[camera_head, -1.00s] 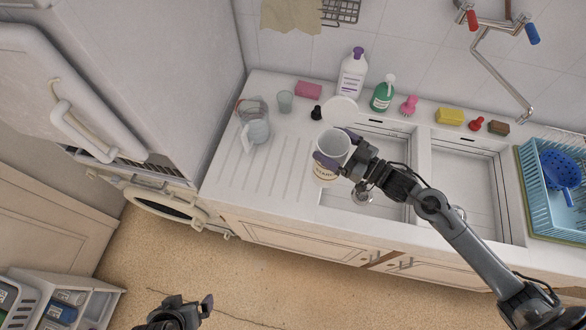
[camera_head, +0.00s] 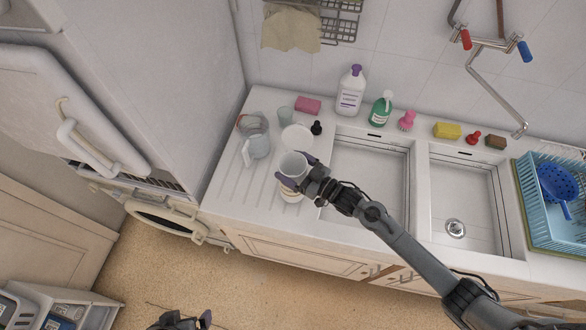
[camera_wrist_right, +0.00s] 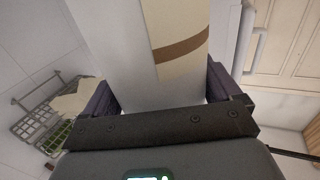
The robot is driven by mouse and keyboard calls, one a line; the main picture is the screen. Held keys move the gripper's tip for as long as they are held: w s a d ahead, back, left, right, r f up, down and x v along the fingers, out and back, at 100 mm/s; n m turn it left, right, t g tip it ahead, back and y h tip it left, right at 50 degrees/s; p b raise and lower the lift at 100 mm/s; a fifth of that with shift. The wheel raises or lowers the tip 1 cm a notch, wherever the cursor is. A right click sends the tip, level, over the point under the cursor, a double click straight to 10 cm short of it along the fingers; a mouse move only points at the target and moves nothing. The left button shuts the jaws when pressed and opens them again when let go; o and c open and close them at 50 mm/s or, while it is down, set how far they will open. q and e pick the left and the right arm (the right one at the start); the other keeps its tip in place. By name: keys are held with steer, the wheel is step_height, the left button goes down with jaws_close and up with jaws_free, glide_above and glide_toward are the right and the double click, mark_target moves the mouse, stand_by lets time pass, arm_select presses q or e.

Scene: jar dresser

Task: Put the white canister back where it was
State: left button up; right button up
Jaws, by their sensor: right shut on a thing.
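The white canister (camera_head: 293,165) is in my right gripper (camera_head: 292,176), over the ribbed drainboard left of the sinks. In the right wrist view the canister (camera_wrist_right: 120,45) fills the space between the two fingers, with a cream label and brown band. My right gripper is shut on it from the side. Whether its base touches the counter is hidden. My left gripper (camera_head: 192,322) is at the bottom edge, low over the floor, mostly cut off, far from the canister.
A white round plate (camera_head: 297,138) and a black stopper (camera_head: 316,128) are just behind the canister. Bottles, sponges and brushes line the wall. The front-left drainboard (camera_head: 235,190) is clear.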

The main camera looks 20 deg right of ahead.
steer(key=shift+f, duration=1.1)
